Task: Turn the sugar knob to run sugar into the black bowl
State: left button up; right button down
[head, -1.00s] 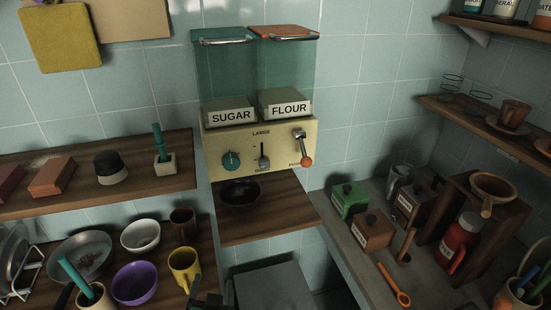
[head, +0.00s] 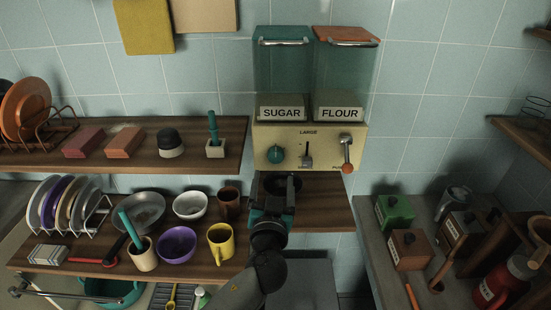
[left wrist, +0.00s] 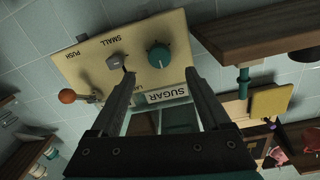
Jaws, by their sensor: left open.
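The cream dispenser panel (head: 325,137) carries SUGAR and FLOUR labels. The round teal sugar knob (head: 276,155) is at its lower left, and it also shows in the left wrist view (left wrist: 158,55). The black bowl (head: 291,183) stands on the wooden shelf below the dispenser, partly hidden behind my left gripper. My left gripper (head: 273,180) is in front of the bowl and below the knob. In the left wrist view its two fingers (left wrist: 160,74) are spread and empty, with the knob showing beyond the gap, apart from them. My right gripper is not in view.
A grey lever (head: 306,155) and an orange-tipped lever (head: 347,155) sit right of the knob. A yellow mug (head: 221,241) and purple bowl (head: 177,245) stand on the lower shelf left of my arm. A green box (head: 394,212) is at right.

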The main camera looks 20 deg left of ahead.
aim_at(275, 158)
pick_arm(q)
jog(key=shift+p+x, duration=0.4)
jog(key=shift+x, duration=3.55)
grip_shut()
